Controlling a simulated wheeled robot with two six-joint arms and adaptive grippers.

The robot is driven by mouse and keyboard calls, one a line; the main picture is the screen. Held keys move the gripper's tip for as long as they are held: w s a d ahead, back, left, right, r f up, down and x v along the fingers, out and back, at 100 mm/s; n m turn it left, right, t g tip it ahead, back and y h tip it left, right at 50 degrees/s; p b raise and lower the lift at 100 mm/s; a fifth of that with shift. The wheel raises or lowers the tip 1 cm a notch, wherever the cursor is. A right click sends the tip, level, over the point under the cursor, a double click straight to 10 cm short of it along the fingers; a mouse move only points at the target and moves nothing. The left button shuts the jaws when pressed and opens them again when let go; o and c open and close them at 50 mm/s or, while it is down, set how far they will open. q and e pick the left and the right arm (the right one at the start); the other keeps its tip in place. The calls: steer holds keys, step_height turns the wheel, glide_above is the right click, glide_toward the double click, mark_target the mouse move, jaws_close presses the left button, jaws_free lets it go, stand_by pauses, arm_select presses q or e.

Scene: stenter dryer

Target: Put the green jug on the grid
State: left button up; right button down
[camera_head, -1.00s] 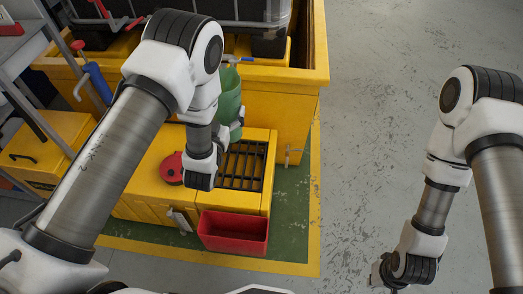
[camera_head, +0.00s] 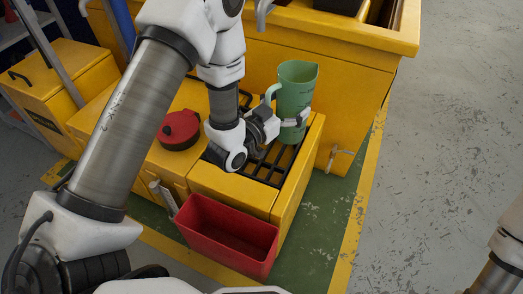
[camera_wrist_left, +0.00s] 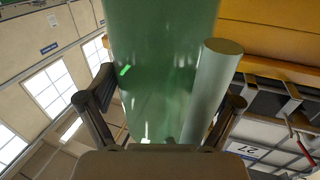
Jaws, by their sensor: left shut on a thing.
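The green jug (camera_head: 297,90) is upright at the far right part of the dark grid (camera_head: 270,170) set in the yellow bench. I cannot tell whether its base touches the bars. My left gripper (camera_head: 288,122) is shut on the jug from its left side, low on the handle side. In the left wrist view the jug (camera_wrist_left: 150,60) fills the space between the fingers, with its pale handle (camera_wrist_left: 212,90) on the right. The arm hides part of the grid. Only a piece of my right arm shows at the lower right, without its gripper.
A red lidded round can (camera_head: 180,130) stands on the bench left of the grid. An open red bin (camera_head: 228,238) hangs at the bench front. A tall yellow tub (camera_head: 345,75) stands behind, and a small tap (camera_head: 340,155) sticks out at right. Open floor lies farther right.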

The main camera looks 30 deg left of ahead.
arm_select(q)
steer(key=shift+a+f+y+b, duration=0.3)
steer(key=shift+a+f+b, duration=0.5)
steer(key=shift+f, duration=0.1)
steer(key=w+a+r+n+y, duration=0.1)
steer(key=a+r+n+y, duration=0.1)
steer(key=a+r, duration=0.4)
step_height(320, 180, down, 10)
steer(key=a+b, duration=0.2)
steer(key=b, duration=0.4)
steer(key=shift+f+t+y, duration=0.15)
steer(key=shift+t+y, duration=0.15)
steer(key=shift+y, duration=0.1)
arm_select(e)
step_height(320, 180, down, 9)
arm_select(q)
steer(key=shift+d, duration=0.1)
steer(key=shift+f, duration=0.15)
steer(key=o, duration=0.9)
arm_select(e)
steer(key=shift+f, duration=0.15)
